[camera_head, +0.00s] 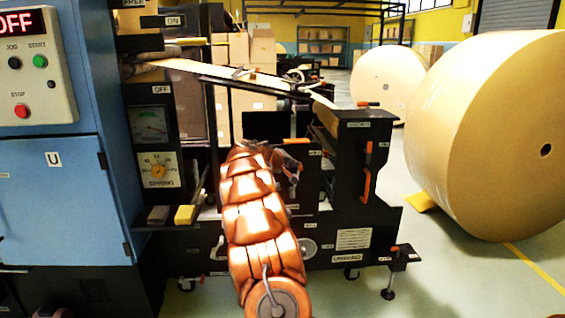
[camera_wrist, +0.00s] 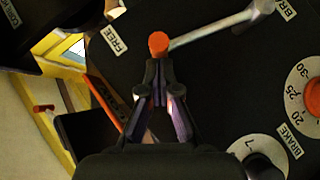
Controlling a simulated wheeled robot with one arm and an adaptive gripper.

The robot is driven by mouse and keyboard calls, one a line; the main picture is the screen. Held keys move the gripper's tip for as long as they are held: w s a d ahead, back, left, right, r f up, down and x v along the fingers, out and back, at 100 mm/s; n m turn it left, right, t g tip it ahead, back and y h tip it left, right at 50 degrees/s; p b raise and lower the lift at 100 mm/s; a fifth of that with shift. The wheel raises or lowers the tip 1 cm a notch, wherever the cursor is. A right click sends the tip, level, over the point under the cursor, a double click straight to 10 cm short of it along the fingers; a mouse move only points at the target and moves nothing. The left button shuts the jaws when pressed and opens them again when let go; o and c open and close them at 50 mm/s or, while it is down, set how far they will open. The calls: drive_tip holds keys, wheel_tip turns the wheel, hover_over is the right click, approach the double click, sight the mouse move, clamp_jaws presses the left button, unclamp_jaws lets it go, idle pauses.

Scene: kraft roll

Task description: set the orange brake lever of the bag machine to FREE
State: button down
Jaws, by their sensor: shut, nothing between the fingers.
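In the wrist view, the brake lever is a metal shaft (camera_wrist: 215,30) with an orange knob (camera_wrist: 158,43) on its free end. Its pivot is at the upper right. The knob is near the FREE label (camera_wrist: 115,38), and a second label, cut off and starting "BR", is at the top right. My gripper (camera_wrist: 158,68) is shut and empty, with its fingertips just below the knob in the picture. I cannot tell whether they touch it. In the head view, my gripper (camera_head: 289,170) is at the bag machine (camera_head: 352,185); I cannot make out the brake lever there.
In the wrist view, a numbered dial (camera_wrist: 308,92) lies right of the fingers and a long orange handle (camera_wrist: 104,100) to the left. In the head view, a large kraft roll (camera_head: 490,130) stands at the right. Open floor (camera_head: 460,275) lies at the lower right.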

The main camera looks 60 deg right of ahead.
drive_tip(key=s+d+t+y+p, duration=0.1)
drive_tip(key=p, duration=0.1)
drive_tip(key=s+d+m+p, duration=0.1)
drive_tip(key=s+p, duration=0.1)
drive_tip(key=shift+t+y, duration=0.4)
drive_tip(key=shift+s+d+f+m+t+y+p, duration=0.45)
drive_tip(key=shift+s+m+p, duration=0.2)
drive_tip(key=shift+p, duration=0.4)
drive_tip(key=shift+s, duration=0.15)
drive_tip(key=w+r, duration=0.1)
drive_tip(key=r, duration=0.1)
drive_tip(key=w+a+r, duration=0.1)
drive_tip(key=shift+w+a+r+p, duration=0.1)
drive_tip(key=shift+a+r+p, duration=0.1)
drive_tip(key=shift+r+p, duration=0.15)
drive_tip(key=w+v, duration=0.1)
drive_tip(key=v, duration=0.8)
drive_tip(key=shift+s+a, duration=0.35)
drive_tip(key=shift+s, duration=0.1)
drive_tip(key=shift+r, duration=0.1)
